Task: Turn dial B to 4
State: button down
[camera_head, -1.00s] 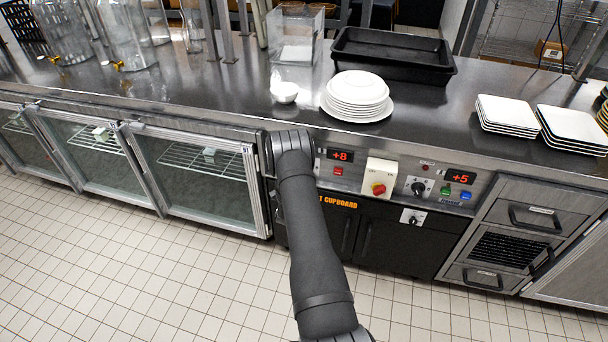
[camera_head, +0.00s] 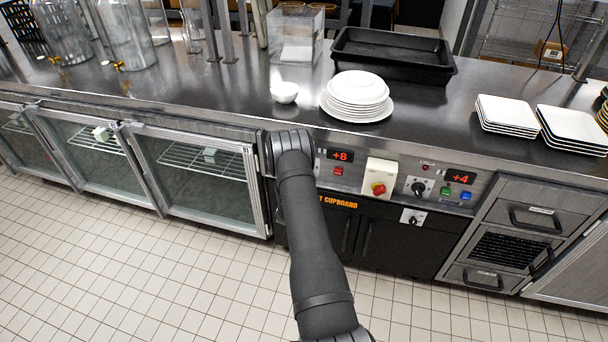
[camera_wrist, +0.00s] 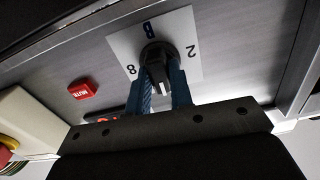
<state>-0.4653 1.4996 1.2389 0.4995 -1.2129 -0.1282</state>
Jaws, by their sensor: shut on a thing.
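In the camera_wrist view a black dial knob (camera_wrist: 157,54) sits on a white plate (camera_wrist: 190,68) with the numbers 8 and 2 and a blue mark. My gripper (camera_wrist: 162,82) is shut on this knob, with blue fingers on both sides. A white line on the knob points down in the picture, between the fingers. In the camera_head view my arm hides this dial and the gripper. The left display (camera_head: 340,155) reads +8; the right display (camera_head: 460,177) reads +4.
A red mute button (camera_wrist: 82,90) is close beside the held dial. A yellow-and-red switch (camera_head: 379,178) and another black knob (camera_head: 418,188) are farther right on the panel. A plate stack (camera_head: 357,93) and a small bowl (camera_head: 285,92) stand on the counter above.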

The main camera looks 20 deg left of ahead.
jog(key=n, duration=0.6)
jog(key=shift+n, duration=0.3)
dwell(0.4)
jog(key=c, duration=1.3)
grip_release()
jog(key=shift+s, duration=0.1)
jog(key=s, duration=1.7)
jog(key=shift+s, duration=0.15)
jog(key=w, duration=1.7)
jog(key=shift+w, duration=0.25)
